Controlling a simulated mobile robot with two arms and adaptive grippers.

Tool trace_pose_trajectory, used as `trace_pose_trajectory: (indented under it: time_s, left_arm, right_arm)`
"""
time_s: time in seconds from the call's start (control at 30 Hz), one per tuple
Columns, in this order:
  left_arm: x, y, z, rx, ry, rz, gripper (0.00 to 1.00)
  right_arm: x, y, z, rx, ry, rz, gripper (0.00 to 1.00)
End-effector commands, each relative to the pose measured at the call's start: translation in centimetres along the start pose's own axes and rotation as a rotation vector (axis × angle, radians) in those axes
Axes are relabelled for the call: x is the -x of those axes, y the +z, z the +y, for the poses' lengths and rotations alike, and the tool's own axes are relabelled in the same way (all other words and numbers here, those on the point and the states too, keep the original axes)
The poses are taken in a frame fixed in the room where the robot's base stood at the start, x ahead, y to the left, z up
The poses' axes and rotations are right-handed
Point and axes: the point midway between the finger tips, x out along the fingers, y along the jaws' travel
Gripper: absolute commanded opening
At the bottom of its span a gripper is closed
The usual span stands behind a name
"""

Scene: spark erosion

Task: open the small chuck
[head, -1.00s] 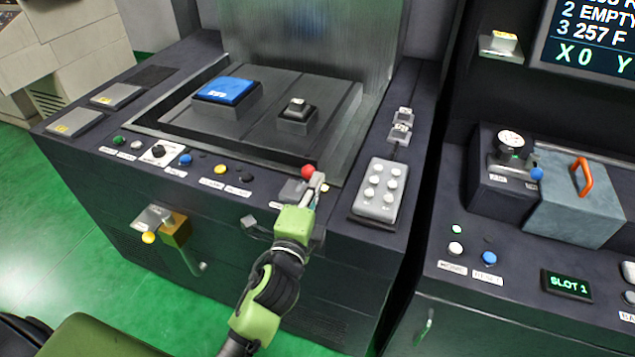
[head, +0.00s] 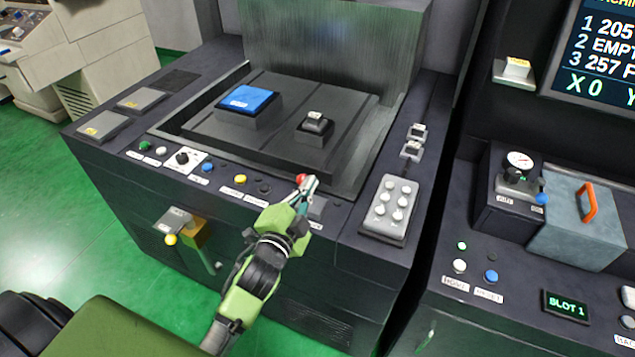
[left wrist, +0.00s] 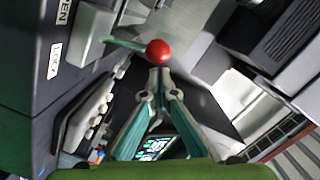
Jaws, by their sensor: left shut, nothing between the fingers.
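A lever with a red ball knob (head: 301,178) stands at the front edge of the machine's panel. Its grey mount (head: 317,206) is partly hidden by my gripper. My left gripper (head: 309,185) is shut and empty, its tips right at the knob's right side. In the left wrist view the red ball (left wrist: 158,52) is just beyond the closed fingertips (left wrist: 160,75). I cannot tell whether they touch. Labels reading OPEN and LOCK (left wrist: 54,62) show beside the mount. A small dark holder (head: 315,124) with a light top sits on the machine bed. My right gripper is out of view.
A blue-topped block (head: 249,98) sits on the bed. A button pad (head: 388,207) lies right of the lever, and a row of buttons including a yellow one (head: 240,180) lies left. A yellow-ball lever (head: 171,239) is on the front face.

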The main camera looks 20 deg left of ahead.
Motion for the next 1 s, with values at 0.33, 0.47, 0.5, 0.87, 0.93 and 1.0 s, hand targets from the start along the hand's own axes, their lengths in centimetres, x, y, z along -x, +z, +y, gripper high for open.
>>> trace_pose_trajectory:
  time_s: [0.33, 0.47, 0.5, 0.87, 0.93, 1.0]
  left_arm:
    - [-0.1, 1.5, -1.0, 0.1, 0.011, -0.001, 0.0]
    - [-0.2, 1.8, -1.1, 0.099, 0.011, 0.0, 0.0]
    - [-0.2, 1.8, -1.1, 0.099, 0.011, 0.0, 0.0]
    - [-0.2, 2.0, -1.1, 0.097, 0.01, -0.001, 0.0]
    - [-0.2, 2.0, -1.1, 0.097, 0.01, -0.002, 0.0]
    - [-0.2, 2.0, -1.1, 0.096, 0.01, -0.002, 0.0]
  right_arm:
    - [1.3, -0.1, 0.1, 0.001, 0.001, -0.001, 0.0]
    - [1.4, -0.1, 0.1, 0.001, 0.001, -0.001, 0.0]
    - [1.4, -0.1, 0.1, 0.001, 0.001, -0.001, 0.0]
    - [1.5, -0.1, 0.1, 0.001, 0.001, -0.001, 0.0]
    - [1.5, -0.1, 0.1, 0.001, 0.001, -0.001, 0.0]
    - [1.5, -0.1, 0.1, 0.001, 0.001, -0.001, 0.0]
